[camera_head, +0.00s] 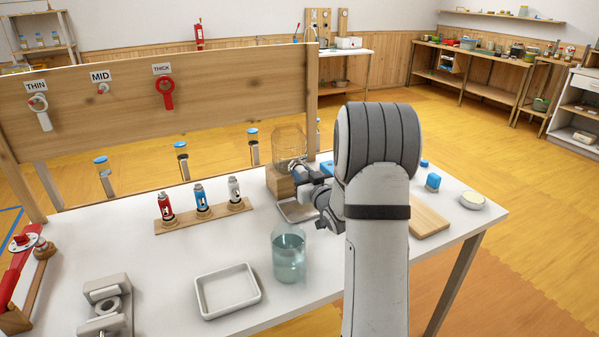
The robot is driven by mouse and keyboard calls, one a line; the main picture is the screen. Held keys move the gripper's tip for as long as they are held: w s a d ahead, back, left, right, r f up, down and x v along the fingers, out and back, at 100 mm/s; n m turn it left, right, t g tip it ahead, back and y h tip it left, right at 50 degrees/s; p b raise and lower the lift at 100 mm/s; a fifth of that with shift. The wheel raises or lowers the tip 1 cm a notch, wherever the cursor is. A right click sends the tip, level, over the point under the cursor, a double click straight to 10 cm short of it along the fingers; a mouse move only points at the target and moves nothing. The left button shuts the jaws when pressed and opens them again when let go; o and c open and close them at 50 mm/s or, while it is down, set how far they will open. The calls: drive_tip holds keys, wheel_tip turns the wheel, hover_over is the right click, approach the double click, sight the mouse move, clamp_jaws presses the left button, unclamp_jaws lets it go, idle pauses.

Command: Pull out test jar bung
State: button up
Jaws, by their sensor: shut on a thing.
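A clear test jar (290,143) stands on a wooden block (281,184) at the back right of the white table. My gripper (303,178) is low at the right side of the jar and block, with its fingers pointing left. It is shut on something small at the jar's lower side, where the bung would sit. The bung itself is too small and too covered by the fingers to make out. My arm hides the area right of the gripper.
A glass beaker of bluish liquid (289,256) stands in front of the block, left of my arm. A white tray (227,291) lies near the front. A wooden rack (205,216) holds red, blue and white bottles. A wooden board (428,222) lies right of my arm.

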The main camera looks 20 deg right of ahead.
drive_tip(key=shift+s, duration=0.25)
drive_tip(key=shift+s+b, duration=0.45)
drive_tip(key=shift+s, duration=0.55)
drive_tip(key=s+b, duration=0.2)
drive_tip(key=s, duration=0.4)
drive_tip(key=shift+s+d, duration=0.15)
